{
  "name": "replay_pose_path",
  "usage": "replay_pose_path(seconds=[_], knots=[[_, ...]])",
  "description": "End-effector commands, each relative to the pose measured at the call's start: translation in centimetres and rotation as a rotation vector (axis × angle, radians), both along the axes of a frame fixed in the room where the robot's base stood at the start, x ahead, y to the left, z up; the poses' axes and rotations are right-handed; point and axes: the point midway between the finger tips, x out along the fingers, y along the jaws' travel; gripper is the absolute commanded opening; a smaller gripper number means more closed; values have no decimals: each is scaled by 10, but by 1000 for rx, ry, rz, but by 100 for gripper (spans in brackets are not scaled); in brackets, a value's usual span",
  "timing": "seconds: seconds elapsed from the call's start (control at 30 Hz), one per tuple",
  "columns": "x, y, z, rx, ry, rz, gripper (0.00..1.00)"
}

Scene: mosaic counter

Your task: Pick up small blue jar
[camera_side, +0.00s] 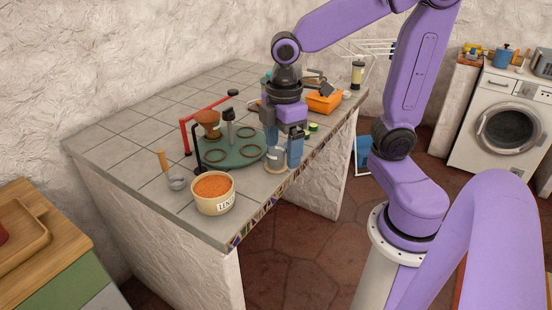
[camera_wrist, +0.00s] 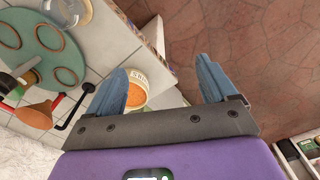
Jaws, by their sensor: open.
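A small clear, bluish-grey jar (camera_side: 275,156) stands on a round tan base near the front edge of the tiled counter. It also shows at the top left of the wrist view (camera_wrist: 64,10), cut by the frame edge. I cannot tell for certain that it is the blue jar. My gripper (camera_side: 284,150) has blue fingers and points down close by the jar, with one finger overlapping it in the side view. In the wrist view my gripper (camera_wrist: 160,68) is open and empty, and the jar lies outside the jaws, to the upper left.
A tub of orange grains (camera_side: 213,188) stands at the front edge. A green round stand with rings (camera_side: 233,155) and a brown funnel (camera_side: 208,120) are behind. An orange bin (camera_side: 324,103) is farther right. Between the fingers, the wrist view shows counter edge and floor.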

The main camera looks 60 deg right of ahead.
Motion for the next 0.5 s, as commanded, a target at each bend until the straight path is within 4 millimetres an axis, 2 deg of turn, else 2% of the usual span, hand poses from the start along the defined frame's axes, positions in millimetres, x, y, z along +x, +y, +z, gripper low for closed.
replay_pose_path(seconds=[0.03, 0.2, 0.4, 0.5], knots=[[14, -8, 3, -1, 2, -12, 85], [54, -39, 12, -4, 7, -20, 85], [91, -88, 22, -5, 14, -28, 85], [103, -112, 26, -3, 17, -30, 85]])
